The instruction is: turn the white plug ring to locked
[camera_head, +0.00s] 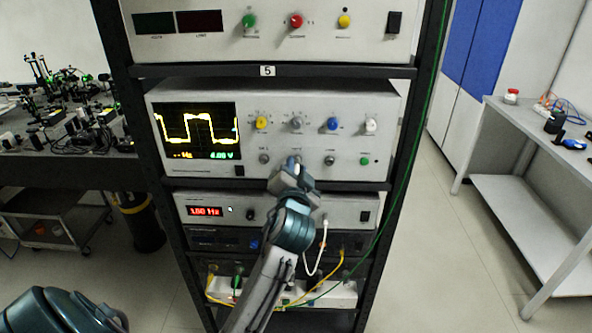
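The white plug (325,222) shows at the right part of the lower instrument with the red display, just right of my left wrist. A white cable hangs from it in a loop. Its ring is too small for me to read its turn position. My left gripper (294,164) is up and to the left of the plug, in front of the lower edge of the oscilloscope, apart from the plug in the picture. Its fingers point away from me, and I cannot tell whether they are open or shut. My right gripper is out of view.
The oscilloscope (377,103) with several knobs sits above the red-display instrument (190,198) in a black rack. Green and yellow cables (340,262) hang at the rack's lower right. A grey side table (530,130) stands at right, with clear floor between.

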